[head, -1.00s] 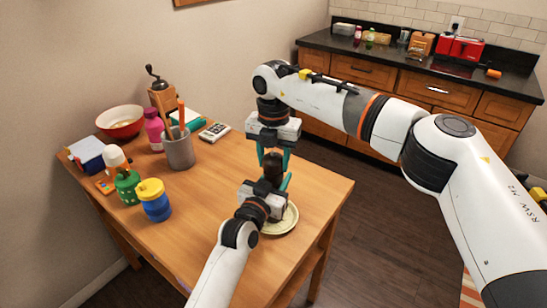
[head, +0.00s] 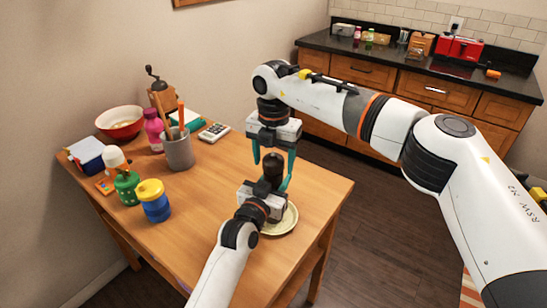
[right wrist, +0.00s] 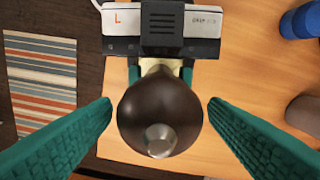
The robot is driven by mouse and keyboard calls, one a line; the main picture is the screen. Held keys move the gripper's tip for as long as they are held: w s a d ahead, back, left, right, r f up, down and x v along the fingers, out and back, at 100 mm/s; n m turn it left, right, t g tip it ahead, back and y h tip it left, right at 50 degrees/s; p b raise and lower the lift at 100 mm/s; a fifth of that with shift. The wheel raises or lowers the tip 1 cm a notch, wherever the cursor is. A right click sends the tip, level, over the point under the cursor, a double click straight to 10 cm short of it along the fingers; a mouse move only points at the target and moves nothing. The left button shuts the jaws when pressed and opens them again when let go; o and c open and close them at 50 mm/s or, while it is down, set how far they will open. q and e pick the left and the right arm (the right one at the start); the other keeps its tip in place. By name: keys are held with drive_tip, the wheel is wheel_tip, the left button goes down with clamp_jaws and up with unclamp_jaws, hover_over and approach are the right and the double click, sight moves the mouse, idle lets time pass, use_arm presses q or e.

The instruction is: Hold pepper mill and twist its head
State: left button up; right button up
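The dark brown pepper mill (head: 273,168) stands upright over the near right part of the table. My left gripper (head: 272,186) comes in low from the front and is shut on the mill's body; its teal fingers are partly hidden. In the right wrist view the mill's round dark head (right wrist: 160,112) with a silver knob faces the camera. My right gripper (head: 273,158) points down from above and is open. Its teal fingers stand on both sides of the head, with a gap on each side.
A pale plate (head: 284,221) lies by the mill near the table's right edge. A grey pencil cup (head: 179,153), a blue and yellow jar (head: 153,201), a green bottle (head: 127,188) and a red bowl (head: 120,123) stand at the left. The table's middle is clear.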

sight(273, 155)
use_arm(q)
drive_tip(key=shift+f, duration=0.1)
use_arm(e)
drive_tip(key=shift+r, duration=0.1)
wheel_tip(273, 155, up, 12)
idle(0.4)
use_arm(q)
drive_tip(key=o, duration=1.1)
